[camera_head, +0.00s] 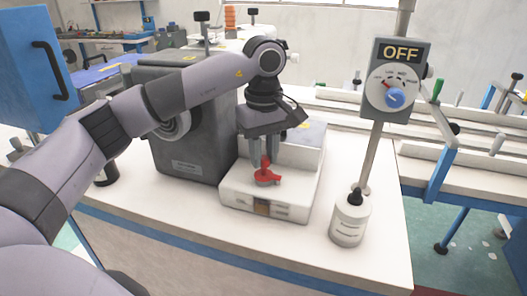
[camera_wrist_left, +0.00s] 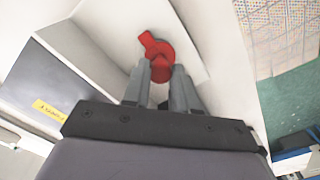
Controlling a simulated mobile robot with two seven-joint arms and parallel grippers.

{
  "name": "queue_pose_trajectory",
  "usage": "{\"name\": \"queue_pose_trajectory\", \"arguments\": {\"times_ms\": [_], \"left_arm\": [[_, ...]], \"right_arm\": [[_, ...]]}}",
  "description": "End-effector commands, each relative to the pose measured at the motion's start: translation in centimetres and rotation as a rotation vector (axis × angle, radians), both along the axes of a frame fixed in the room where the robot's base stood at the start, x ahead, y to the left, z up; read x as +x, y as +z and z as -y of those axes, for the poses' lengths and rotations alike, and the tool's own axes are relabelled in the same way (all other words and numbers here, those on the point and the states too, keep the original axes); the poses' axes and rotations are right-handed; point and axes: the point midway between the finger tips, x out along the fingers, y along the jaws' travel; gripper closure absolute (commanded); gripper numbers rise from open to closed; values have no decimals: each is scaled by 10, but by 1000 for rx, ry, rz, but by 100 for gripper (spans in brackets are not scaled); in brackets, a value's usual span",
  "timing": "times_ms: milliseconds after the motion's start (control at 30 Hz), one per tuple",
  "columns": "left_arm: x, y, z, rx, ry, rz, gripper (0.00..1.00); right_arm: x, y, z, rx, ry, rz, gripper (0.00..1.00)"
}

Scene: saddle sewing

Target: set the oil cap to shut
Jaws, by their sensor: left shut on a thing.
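The red oil cap (camera_head: 267,177) sits on top of a white machine base (camera_head: 300,190) in the head view. A short tab on the cap points right there. My left gripper (camera_head: 264,160) reaches down from above, its fingers shut on the upper part of the cap. In the left wrist view the cap (camera_wrist_left: 152,44) shows just past the fingertips (camera_wrist_left: 162,72), its tab pointing to the upper left. The fingers partly hide the cap. My right gripper is not in view.
A dark grey machine housing (camera_head: 190,150) stands left of the base. A white bottle (camera_head: 350,220) with a black top stands to the right, beside a pole carrying a dial panel (camera_head: 396,80) marked OFF. White tabletop is free in front.

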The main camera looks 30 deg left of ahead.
Motion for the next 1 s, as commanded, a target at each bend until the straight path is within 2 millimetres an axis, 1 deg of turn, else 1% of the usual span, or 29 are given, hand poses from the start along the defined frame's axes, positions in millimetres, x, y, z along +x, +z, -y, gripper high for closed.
{"name": "queue_pose_trajectory", "arguments": {"times_ms": [367, 400, 467, 767, 867, 1000], "left_arm": [[1, 1, 0, -1, -6, 3, 100], [1, 1, 0, -1, -6, 4, 67], [1, 1, 0, -1, -6, 3, 48], [0, 1, 0, 0, -5, 2, 48], [1, 9, 0, -1, -4, 4, 48], [1, 32, 0, -1, -4, 5, 48]], "right_arm": [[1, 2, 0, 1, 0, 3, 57], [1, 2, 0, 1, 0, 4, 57], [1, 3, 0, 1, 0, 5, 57], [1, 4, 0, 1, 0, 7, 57], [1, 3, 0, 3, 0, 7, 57], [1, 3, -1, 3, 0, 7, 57]]}}
